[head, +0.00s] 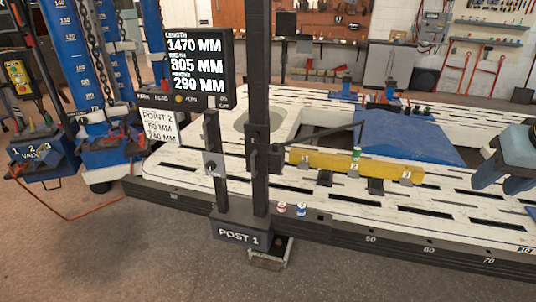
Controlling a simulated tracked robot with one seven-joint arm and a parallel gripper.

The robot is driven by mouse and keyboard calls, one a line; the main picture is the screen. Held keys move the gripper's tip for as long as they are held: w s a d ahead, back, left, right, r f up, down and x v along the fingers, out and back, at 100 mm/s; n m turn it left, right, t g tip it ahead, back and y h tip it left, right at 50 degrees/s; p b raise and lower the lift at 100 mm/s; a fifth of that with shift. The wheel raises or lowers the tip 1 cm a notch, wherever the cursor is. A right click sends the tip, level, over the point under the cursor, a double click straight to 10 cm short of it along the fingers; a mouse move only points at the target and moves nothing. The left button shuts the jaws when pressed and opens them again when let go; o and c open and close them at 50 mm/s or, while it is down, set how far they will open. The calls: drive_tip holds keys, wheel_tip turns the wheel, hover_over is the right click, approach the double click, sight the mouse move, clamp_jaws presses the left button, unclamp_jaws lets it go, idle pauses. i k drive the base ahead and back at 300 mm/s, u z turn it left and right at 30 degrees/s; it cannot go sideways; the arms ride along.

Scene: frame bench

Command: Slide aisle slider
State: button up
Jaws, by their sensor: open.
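A tall dark post (259,60) stands on the bench's near edge, over a base labelled POST 1 (238,236). A dark sliding block (257,150) sits partway up it, with a thin dark arm (318,131) reaching right above the yellow bar. A shorter post (216,150) with a round knob stands just left. No part is labelled as the aisle slider, so I cannot tell for sure which it is. My gripper (503,184) is at the right edge, partly cut off. It is open, above the bench and well apart from the posts.
A yellow bar (342,165) with numbered tags and a blue panel (405,138) lie on the white slotted bench (450,205). A display (199,68) reads 1470, 805 and 290 MM. A blue chained tower (72,60) stands left. The floor in front (110,250) is mostly clear.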

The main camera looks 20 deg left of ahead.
sight(260, 159)
drive_tip(key=z, duration=1.45)
drive_tip(key=k, duration=1.3)
drive_tip(key=u, duration=1.65)
drive_tip(key=i, duration=0.85)
